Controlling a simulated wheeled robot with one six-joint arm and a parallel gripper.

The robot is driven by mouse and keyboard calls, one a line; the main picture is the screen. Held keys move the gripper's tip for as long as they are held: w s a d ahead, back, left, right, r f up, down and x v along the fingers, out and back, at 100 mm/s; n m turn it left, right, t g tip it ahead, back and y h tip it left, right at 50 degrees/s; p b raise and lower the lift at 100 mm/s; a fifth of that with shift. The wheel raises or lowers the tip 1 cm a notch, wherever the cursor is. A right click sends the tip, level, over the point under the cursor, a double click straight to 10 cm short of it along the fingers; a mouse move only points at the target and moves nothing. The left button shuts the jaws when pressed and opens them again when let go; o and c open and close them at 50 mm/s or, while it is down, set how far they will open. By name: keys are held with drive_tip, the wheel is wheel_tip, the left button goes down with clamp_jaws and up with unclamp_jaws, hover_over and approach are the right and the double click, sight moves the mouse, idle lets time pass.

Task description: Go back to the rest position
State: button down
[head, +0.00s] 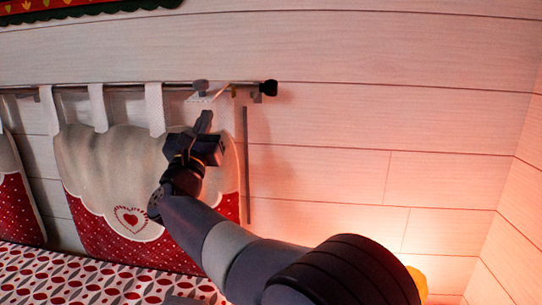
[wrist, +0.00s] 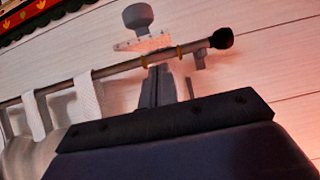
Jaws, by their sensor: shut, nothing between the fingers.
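My gripper (head: 206,116) is shut and empty, raised in front of the hanging cushion near the right end of the wall rod (head: 130,86). In the wrist view its closed fingers (wrist: 159,80) point up toward the rod (wrist: 115,68). I cannot tell whether the fingertips touch the rod. My arm reaches up and left from the lower right of the head view.
A grey knob (wrist: 137,17) and a pale perforated plate (wrist: 142,43) sit by the rod, near its black end cap (wrist: 221,38). Cushion (head: 95,165) hangs above the patterned bed cover (head: 70,280). A glowing lamp (head: 419,284) is lower right. The right wall is bare.

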drive_tip(key=w+f+t+p, duration=0.1)
drive_tip(key=p, duration=0.1)
drive_tip(key=w+f+t+p, duration=0.1)
drive_tip(key=p, duration=0.2)
drive_tip(key=shift+d+f+t+p, duration=0.1)
drive_tip(key=shift+f+t+p, duration=0.1)
drive_tip(key=shift+t+p, duration=0.15)
drive_tip(key=shift+f+p, duration=0.15)
drive_tip(key=shift+p, duration=0.7)
drive_tip(key=shift+w+d+f+b, duration=0.1)
drive_tip(key=shift+w+f+b, duration=0.1)
drive_tip(key=shift+f+b, duration=0.45)
drive_tip(key=shift+w+a+f+b, duration=0.15)
drive_tip(key=shift+f+b, duration=0.1)
drive_tip(key=shift+f, duration=0.7)
drive_tip(key=shift+w+d+f+b, duration=0.2)
drive_tip(key=shift+f+b, duration=0.25)
drive_tip(key=shift+f, duration=0.35)
